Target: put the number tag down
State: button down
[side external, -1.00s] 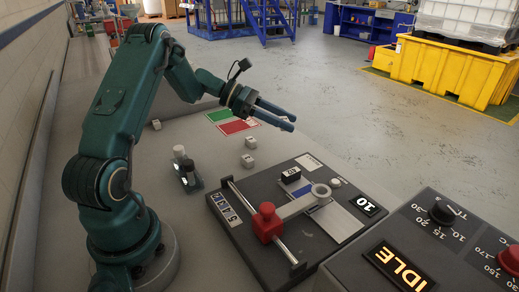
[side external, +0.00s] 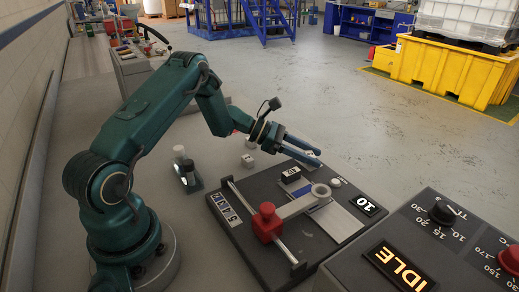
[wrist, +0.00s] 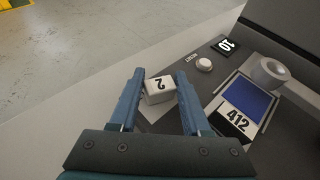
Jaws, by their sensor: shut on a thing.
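The number tag (wrist: 158,90) is a small white block with a black 2 on its face. In the wrist view it sits between the two blue fingers of my gripper (wrist: 158,85). In the side view my gripper (side external: 312,157) is over the far edge of the dark device (side external: 325,237), with the tag's pale face partly hidden by the fingers. A pale plate shows under the tag in the wrist view. I cannot tell whether the tag touches it. A white 412 label (wrist: 237,120) lies beside a blue panel (wrist: 250,97) to the right.
A white button (wrist: 204,64) and a display reading 10 (wrist: 226,45) are close by. A red slider block (side external: 266,222) with a grey arm and ring (side external: 321,190) crosses the device. A loose white block (side external: 248,160) lies on the table. The IDLE console (side external: 430,240) stands front right.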

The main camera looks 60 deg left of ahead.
jog(key=shift+f, duration=0.1)
jog(key=shift+c, duration=1.8)
grip_release()
